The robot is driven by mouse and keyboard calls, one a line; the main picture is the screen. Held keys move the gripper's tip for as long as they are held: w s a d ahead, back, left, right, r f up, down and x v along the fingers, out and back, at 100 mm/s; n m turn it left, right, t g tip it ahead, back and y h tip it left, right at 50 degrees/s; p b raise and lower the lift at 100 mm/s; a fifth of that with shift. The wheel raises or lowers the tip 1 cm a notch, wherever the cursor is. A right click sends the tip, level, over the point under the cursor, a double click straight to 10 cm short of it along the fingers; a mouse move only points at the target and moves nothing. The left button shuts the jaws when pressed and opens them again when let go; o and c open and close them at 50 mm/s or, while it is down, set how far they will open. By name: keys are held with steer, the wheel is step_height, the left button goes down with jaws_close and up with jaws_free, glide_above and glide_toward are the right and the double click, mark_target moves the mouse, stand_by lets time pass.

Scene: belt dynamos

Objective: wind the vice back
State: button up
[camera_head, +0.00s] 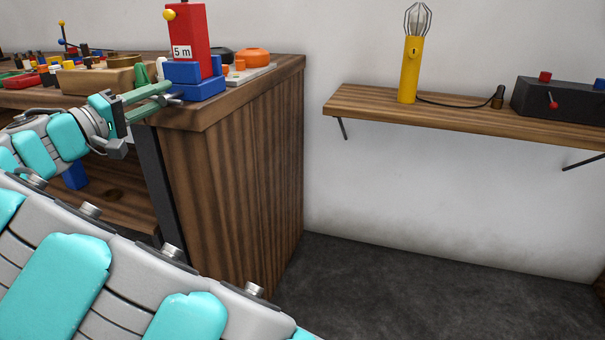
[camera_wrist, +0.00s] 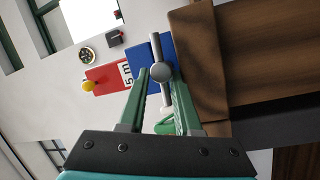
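The blue vice (camera_head: 197,82) sits on the bench's near right corner. A red block-shaped thing marked "5 m" (camera_head: 187,40), with a yellow knob, stands upright in it. In the wrist view the blue vice (camera_wrist: 176,52) and red thing (camera_wrist: 107,76) appear turned sideways. The vice's grey handle bar (camera_wrist: 155,44) and round screw end (camera_wrist: 160,72) face my gripper. My gripper (camera_head: 165,94) is at the vice's front. In the wrist view its green fingers (camera_wrist: 160,80) are apart, either side of the screw end and lower bar. I cannot tell whether they touch it.
The wooden bench (camera_head: 240,150) holds several small parts, a wooden box (camera_head: 97,79) and an orange round thing (camera_head: 252,57). A wall shelf (camera_head: 460,113) carries a yellow lamp (camera_head: 409,68) and a dark box (camera_head: 560,100). The floor between is clear.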

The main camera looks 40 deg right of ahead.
steer(key=m, duration=0.1)
steer(key=m+b, duration=0.1)
steer(key=shift+d+f+m+g+y, duration=0.1)
steer(key=shift+d+m+g+y, duration=0.05)
steer(key=shift+m+g+y, duration=0.15)
steer(key=shift+r+m+b, duration=0.25)
steer(key=shift+m+b, duration=0.15)
steer(key=shift+m, duration=0.3)
